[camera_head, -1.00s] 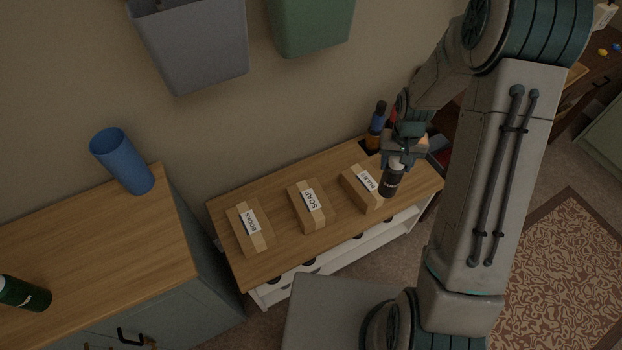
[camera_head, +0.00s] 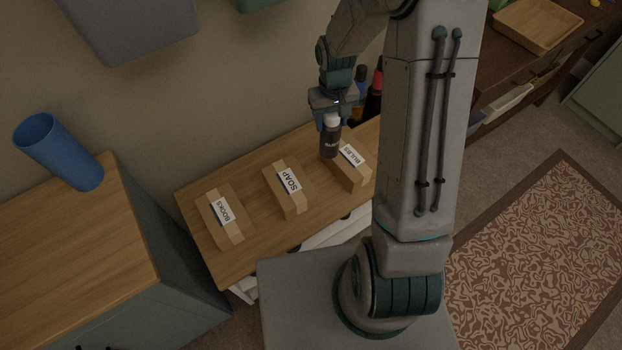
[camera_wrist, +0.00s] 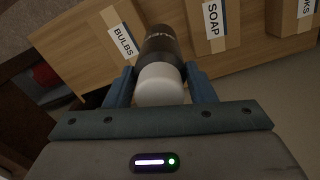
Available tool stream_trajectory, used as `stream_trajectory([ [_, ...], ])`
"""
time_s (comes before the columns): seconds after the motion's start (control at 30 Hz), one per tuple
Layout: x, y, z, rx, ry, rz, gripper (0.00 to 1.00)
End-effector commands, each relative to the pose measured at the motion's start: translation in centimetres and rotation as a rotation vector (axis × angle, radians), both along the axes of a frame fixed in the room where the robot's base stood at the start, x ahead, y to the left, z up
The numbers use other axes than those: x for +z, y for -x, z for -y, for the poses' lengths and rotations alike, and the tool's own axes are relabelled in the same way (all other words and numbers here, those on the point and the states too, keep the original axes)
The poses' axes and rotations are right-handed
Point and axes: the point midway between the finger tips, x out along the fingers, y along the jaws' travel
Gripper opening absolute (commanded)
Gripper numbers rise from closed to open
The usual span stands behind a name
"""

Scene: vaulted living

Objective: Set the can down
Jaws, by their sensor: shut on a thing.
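My gripper (camera_head: 332,122) is shut on a dark can (camera_head: 331,141) with a white top, above the low wooden bench (camera_head: 262,232). In the wrist view the can (camera_wrist: 162,45) sits between the two blue fingers of my gripper (camera_wrist: 160,88), its white end towards the camera. In the head view the can overlaps the left end of the box labelled BULBS (camera_head: 352,165). I cannot tell whether the can touches the box or the bench.
Boxes labelled SOAP (camera_head: 289,188) and BOOKS (camera_head: 221,216) stand along the bench. Dark and red bottles (camera_head: 374,95) stand behind my gripper. A blue cup (camera_head: 60,152) is on the left cabinet. A wooden tray (camera_head: 537,25) lies at the upper right. Bare bench shows between the boxes.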

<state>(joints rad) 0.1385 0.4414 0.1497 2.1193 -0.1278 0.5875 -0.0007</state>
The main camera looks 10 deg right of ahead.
Motion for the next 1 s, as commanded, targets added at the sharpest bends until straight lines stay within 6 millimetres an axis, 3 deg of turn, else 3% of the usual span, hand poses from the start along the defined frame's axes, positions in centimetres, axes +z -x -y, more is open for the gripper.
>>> stream_trajectory([
  [0.03, -1.6, 0.1, 0.2, 0.009, 0.0, 0.003, 0.06],
  [0.4, -5.8, 1.5, 1.3, 0.086, 0.003, 0.004, 0.06],
  [0.8, -7.8, 2.5, 1.8, 0.13, 0.008, -0.001, 0.06],
  [1.0, -11.5, 2.5, 1.7, 0.133, 0.008, -0.004, 0.06],
])
